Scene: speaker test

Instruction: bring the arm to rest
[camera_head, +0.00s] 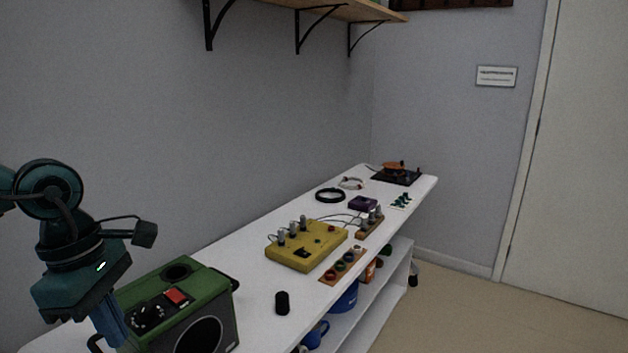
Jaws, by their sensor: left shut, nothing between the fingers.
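My left arm comes in from the left edge of the head view. Its gripper (110,325) points down at the near left end of the white bench, in front of the left side of the green speaker box (205,287). Its blue fingers are together with nothing visible between them, and their tips are hard to make out against the box. I cannot tell whether they touch it. The box has a dark front with a round cone and a red patch on top. My right gripper is not in view.
The white bench (240,248) runs away along the wall. On it are a black cylinder (282,303), a yellow device (306,246), a coil of black cable (330,195) and a turntable (396,175). A bracketed wall shelf (345,10) hangs above. Open floor lies right.

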